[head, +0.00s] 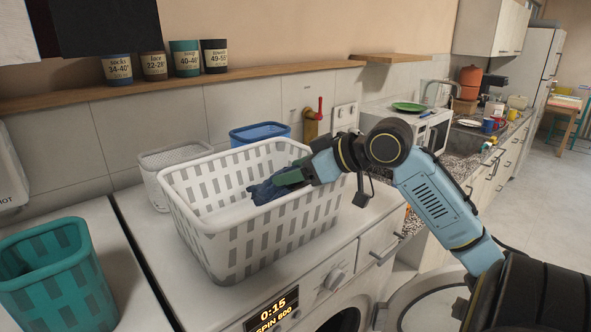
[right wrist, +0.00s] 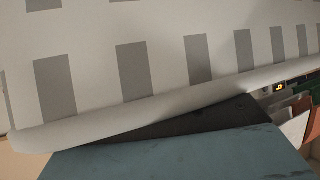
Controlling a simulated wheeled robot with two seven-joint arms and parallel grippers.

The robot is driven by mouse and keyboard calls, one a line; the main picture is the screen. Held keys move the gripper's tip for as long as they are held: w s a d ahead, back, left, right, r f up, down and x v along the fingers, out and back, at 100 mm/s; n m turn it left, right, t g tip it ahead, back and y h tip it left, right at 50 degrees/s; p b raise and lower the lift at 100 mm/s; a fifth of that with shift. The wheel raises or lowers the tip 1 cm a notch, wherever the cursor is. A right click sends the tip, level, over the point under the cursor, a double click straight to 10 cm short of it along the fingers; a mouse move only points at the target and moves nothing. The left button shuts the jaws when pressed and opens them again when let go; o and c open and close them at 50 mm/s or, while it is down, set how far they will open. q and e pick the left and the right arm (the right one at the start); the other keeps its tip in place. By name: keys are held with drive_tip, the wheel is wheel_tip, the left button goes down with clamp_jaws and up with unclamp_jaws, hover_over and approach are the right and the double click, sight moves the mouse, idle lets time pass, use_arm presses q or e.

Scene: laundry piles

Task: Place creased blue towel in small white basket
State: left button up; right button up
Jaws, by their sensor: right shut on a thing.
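A creased dark blue towel (head: 266,191) hangs at the tip of my right gripper (head: 291,178), which is shut on it. The towel shows inside the opening of the large white slotted basket (head: 238,245), near its right-hand rim; whether it touches the basket is unclear. A smaller white basket (head: 152,180) stands behind it on the left, partly hidden by the large one. In the right wrist view, a white slotted basket wall (right wrist: 215,85) fills the upper part, and the towel cannot be made out for certain. My left gripper is not in view.
A blue basket (head: 260,129) stands behind the large basket. A teal basket (head: 62,270) stands at the front left. A shelf (head: 90,95) with several labelled cans runs along the wall. A microwave (head: 425,130) is beyond my right arm. A washing machine is below.

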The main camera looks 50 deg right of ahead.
drive_tip(key=o, duration=1.1)
drive_tip(key=shift+s+a+f, duration=0.1)
drive_tip(key=shift+f, duration=0.5)
drive_tip(key=shift+c, duration=0.2)
drive_tip(key=shift+r, duration=0.75)
drive_tip(key=v, duration=1.2)
drive_tip(key=shift+r, duration=0.2)
